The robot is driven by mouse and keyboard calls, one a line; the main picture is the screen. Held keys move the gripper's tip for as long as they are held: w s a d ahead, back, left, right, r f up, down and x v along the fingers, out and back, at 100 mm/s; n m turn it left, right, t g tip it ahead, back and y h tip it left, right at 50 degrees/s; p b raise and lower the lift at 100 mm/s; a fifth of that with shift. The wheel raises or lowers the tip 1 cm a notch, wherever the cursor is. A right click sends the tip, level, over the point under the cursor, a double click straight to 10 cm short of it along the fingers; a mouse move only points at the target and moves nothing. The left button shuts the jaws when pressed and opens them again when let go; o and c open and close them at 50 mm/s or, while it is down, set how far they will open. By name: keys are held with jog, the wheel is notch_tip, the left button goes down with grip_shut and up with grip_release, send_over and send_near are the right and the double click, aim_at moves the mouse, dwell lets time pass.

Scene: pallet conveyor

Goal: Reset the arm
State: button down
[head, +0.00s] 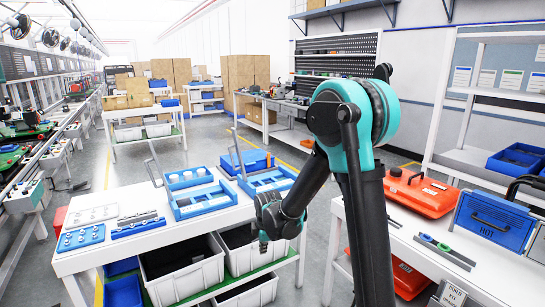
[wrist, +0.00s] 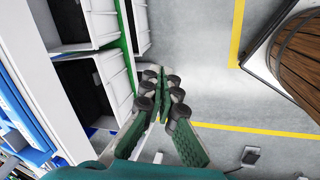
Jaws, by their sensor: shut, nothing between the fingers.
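My gripper (wrist: 160,85) is shut and empty in the wrist view, with its green fingers pressed together at the tips. It hangs over the grey floor beside the white bins (wrist: 117,78) under the workbench. In the head view my arm rises at the right of centre, bends at a high elbow and reaches down to the left. Its dark wrist end shows at the right edge of the white workbench (head: 152,248). The fingertips are hard to make out in the head view.
Blue trays (head: 201,201) and a blue case (head: 248,160) stand on the workbench. An orange case (head: 420,193) and a blue HOT box (head: 490,222) stand on the right-hand table. The wrist view shows a wooden barrel (wrist: 298,55) and yellow floor lines (wrist: 236,35). Open floor lies behind.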

jog(key=s+d+r+m, duration=0.2)
jog(key=s+d+m, duration=0.3)
jog(key=d, duration=0.2)
jog(key=s+d+r+m, duration=0.3)
jog(key=s+d+m, duration=0.2)
jog(key=d, duration=0.2)
jog(key=s+d+f+m+t+h, duration=0.1)
jog(key=s+d+m, duration=0.7)
jog(key=s+m, duration=0.2)
jog(key=shift+s+d+f+m, duration=0.2)
jog(key=shift+s+d+m, duration=0.1)
jog(key=shift+s, duration=0.65)
